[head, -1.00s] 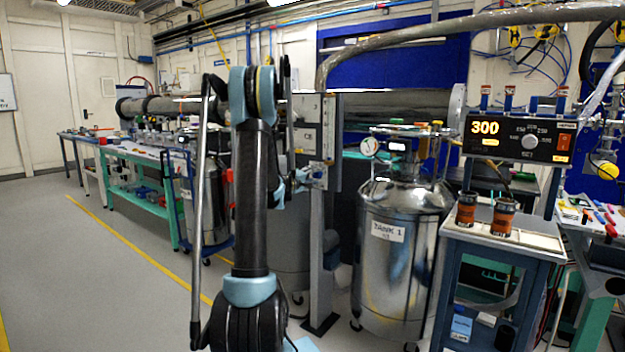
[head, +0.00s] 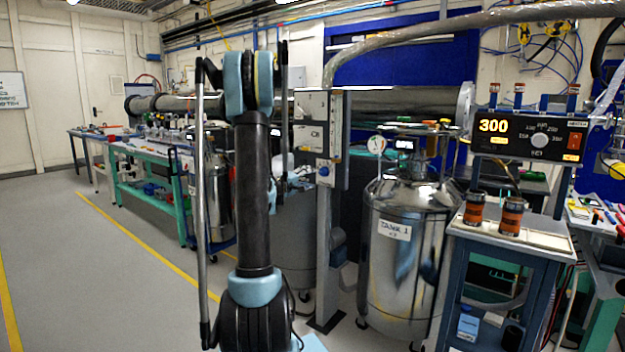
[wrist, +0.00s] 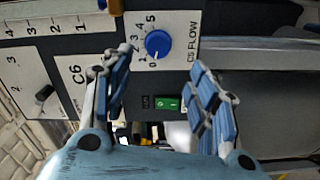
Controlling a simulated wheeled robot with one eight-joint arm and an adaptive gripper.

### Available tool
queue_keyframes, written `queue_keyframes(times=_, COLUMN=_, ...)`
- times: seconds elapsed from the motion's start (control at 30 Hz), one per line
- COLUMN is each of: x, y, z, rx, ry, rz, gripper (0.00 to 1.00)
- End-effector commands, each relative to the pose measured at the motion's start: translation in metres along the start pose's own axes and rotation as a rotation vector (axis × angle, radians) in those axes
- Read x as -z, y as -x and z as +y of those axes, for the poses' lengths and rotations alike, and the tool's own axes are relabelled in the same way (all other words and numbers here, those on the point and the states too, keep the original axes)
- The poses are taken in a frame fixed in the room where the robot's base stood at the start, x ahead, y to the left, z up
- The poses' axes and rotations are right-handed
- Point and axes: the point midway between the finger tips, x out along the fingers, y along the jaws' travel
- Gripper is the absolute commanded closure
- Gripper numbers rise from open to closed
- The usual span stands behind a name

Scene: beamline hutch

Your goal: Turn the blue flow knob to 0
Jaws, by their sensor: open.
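The blue flow knob (wrist: 158,43) is on a white C5 FLOW plate (wrist: 178,20) with a 0 to 5 scale, which appears turned sideways in the wrist view. The 0 lies just below the knob in that picture. No contact with the knob shows. In the head view my arm hides most of the gripper, in front of the grey panel post (head: 330,230).
A green rocker switch (wrist: 167,103) is below the knob, between the fingers in the wrist view. A black knob (wrist: 44,93) sits on another plate to the left. In the head view, a steel tank (head: 408,250) and a trolley (head: 550,238) stand right; the left floor is clear.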

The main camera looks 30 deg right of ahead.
Motion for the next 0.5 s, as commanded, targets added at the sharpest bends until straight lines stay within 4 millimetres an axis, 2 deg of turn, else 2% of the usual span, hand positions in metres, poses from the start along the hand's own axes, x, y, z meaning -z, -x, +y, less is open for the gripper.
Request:
queue_keyframes(times=0.2, x=0.001, y=0.020, z=0.000, rx=0.000, ry=0.000, rz=0.001, gripper=0.46)
queue_keyframes(times=0.5, x=0.000, y=0.024, z=0.000, rx=0.000, ry=0.000, rz=0.000, gripper=0.46)
